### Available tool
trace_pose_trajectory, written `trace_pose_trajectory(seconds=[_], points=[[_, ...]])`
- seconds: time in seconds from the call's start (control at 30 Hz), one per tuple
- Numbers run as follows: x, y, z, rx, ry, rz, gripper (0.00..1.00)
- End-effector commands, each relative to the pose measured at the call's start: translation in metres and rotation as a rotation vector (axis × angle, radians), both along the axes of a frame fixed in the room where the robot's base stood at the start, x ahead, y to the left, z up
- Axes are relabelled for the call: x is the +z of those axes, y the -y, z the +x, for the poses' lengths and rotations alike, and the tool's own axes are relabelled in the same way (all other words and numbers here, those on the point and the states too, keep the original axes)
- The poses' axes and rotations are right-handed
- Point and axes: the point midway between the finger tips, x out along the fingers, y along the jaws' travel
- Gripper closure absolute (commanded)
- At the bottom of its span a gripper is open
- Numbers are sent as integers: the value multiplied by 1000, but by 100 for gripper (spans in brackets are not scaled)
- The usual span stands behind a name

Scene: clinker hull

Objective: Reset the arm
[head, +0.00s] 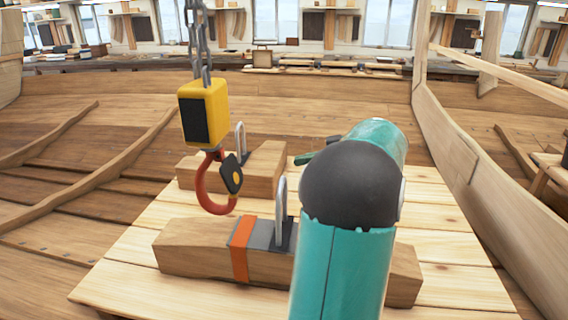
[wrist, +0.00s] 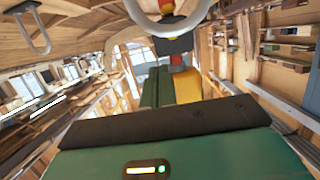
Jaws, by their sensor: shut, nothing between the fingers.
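My gripper (wrist: 155,85) shows in the wrist view as green fingers beyond a green housing with a dark edge; it is shut and empty. In the head view my teal arm with its black joint hides most of the gripper. A red hook (head: 213,190) with a dark latch hangs under a yellow hoist block (head: 203,112) on a chain, left of my arm. The hoist block also shows in the wrist view (wrist: 187,86), just right of the fingers in the picture.
A timber (head: 190,250) with an orange strap (head: 240,250) and an upright metal loop (head: 281,208) lies on the plank platform (head: 130,265), partly behind my arm. A second timber (head: 262,165) with a loop lies behind. Hull sides rise around; the platform's right part is clear.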

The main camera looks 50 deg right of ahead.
Motion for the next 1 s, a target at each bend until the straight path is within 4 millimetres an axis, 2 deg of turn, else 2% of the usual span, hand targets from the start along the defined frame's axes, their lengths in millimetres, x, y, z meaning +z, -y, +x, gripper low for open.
trace_pose_trajectory(seconds=[0.2, 0.47, 0.57, 0.67, 0.73, 0.9, 1.0], points=[[5, 8, -16, 0, 0, 0, 100], [5, 8, -17, 1, 0, 0, 100], [6, 1, -11, 8, -19, 11, 100], [6, -24, 5, 29, -87, 46, 100], [5, -52, 19, 46, -169, 82, 100], [-3, -137, 48, 68, -420, 148, 100], [-11, -185, 56, 59, -561, 158, 100]])
